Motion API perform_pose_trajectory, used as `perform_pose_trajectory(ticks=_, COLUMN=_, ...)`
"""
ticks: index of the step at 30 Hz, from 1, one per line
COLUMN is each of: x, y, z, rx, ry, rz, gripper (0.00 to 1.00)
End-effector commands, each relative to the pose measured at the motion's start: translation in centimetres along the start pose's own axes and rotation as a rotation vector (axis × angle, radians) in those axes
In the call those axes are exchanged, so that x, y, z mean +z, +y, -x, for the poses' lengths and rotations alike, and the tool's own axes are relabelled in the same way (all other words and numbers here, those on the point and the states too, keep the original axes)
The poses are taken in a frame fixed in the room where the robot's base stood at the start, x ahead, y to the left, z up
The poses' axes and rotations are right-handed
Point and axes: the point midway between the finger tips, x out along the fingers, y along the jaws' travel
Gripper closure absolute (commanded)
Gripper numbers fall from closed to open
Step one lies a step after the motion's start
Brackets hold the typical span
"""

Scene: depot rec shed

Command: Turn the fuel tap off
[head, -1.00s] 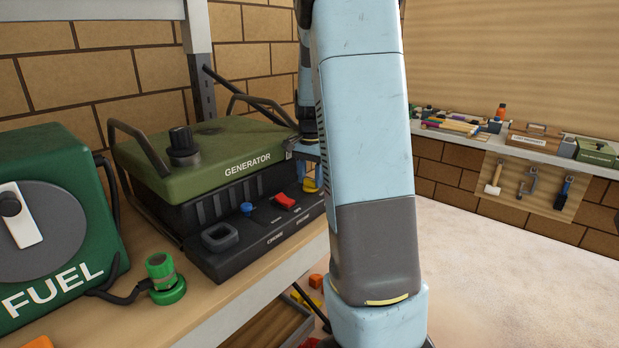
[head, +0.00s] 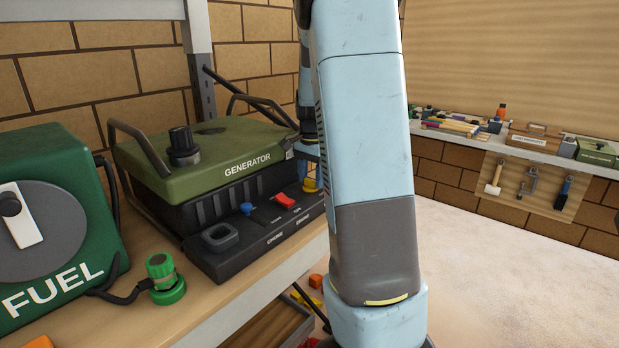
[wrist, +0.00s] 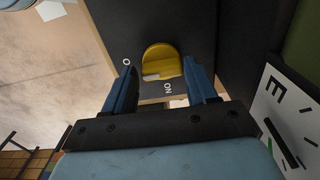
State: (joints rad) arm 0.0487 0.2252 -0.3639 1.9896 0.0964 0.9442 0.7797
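The yellow tap knob (wrist: 163,60) sits on the dark front panel of the generator (head: 205,165), at the panel's right end in the head view. The wrist view shows the marks O and ON beside it; a pale mark on the knob's edge lies between them, nearer ON. My gripper (wrist: 160,72) is open, with one blue finger on each side of the knob. I cannot tell whether either finger touches it. In the head view the knob (head: 310,185) is partly hidden by my arm, and so are the fingers.
A green FUEL box (head: 75,235) with a grey dial stands at the left, beside a green hose fitting (head: 165,280). The panel also has a red switch (head: 285,200) and a blue knob (head: 247,208). A white gauge (wrist: 290,115) is right of my gripper.

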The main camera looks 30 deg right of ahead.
Motion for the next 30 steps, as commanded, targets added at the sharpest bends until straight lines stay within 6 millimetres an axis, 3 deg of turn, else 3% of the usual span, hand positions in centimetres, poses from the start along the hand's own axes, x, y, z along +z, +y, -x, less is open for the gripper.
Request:
perform_pose_trajectory(ticks=5, x=0.1, y=-0.1, z=0.0, rx=-0.001, ry=0.000, rz=0.002, gripper=0.26)
perform_pose_trajectory(ticks=16, x=0.1, y=-0.2, z=0.8, rx=-0.003, ry=0.000, rz=0.003, gripper=0.26)
perform_pose_trajectory(ticks=30, x=0.1, y=-0.1, z=9.3, rx=-0.004, ry=0.001, rz=0.003, gripper=0.26)
